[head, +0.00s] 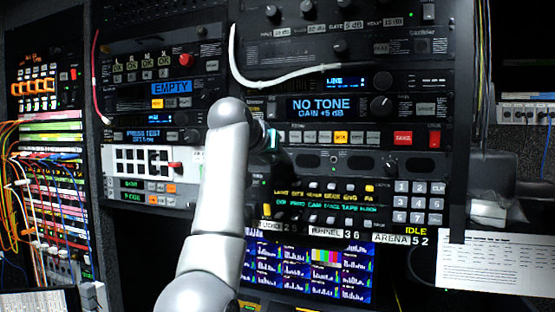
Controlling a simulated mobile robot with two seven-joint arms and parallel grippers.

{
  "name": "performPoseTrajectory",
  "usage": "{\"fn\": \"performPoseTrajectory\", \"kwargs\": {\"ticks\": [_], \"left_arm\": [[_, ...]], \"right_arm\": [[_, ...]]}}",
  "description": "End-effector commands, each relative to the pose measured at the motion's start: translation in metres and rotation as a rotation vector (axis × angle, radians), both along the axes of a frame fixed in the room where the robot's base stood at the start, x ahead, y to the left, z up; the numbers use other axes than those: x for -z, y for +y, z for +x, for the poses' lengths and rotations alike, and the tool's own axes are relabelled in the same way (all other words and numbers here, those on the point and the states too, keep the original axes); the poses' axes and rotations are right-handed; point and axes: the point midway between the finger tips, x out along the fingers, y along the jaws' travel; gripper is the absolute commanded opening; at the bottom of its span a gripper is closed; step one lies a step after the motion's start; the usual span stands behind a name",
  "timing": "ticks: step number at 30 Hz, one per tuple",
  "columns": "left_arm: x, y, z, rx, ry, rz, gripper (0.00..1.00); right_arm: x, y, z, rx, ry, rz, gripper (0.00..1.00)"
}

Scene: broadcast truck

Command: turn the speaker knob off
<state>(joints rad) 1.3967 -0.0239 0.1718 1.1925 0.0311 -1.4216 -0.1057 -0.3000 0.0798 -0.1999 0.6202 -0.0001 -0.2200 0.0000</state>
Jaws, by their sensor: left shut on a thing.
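My left gripper (273,141) reaches the rack front at the left end of the row of square buttons under the NO TONE display. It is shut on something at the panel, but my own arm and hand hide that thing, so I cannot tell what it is. No readable label marks a speaker knob. My right gripper is not in view.
The NO TONE display (321,107) has a large knob (381,105) at its right. Red buttons (403,138) and a keypad (415,202) lie right of the hand. A white cable (270,84) hangs above. Patch cables (30,180) crowd the far left.

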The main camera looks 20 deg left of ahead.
Motion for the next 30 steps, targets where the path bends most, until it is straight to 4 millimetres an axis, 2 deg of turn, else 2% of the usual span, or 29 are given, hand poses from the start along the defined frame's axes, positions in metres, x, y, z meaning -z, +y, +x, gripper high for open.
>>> {"fn": "performPoseTrajectory", "kwargs": {"ticks": [9,24,25,30], "left_arm": [[0.0025,0.0005,0.0003,0.001,0.009,-0.105,0.0],[0.0028,0.0004,0.0003,0.001,0.01,-0.121,0.0],[0.0028,0.0004,0.0003,0.001,0.009,-0.121,0.38],[0.0019,0.0006,0.0003,0.002,0.007,-0.121,0.57]], "right_arm": [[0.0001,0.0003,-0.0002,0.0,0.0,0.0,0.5],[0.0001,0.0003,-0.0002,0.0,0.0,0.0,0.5],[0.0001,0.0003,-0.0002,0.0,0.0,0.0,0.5],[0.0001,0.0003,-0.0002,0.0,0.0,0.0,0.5]]}}
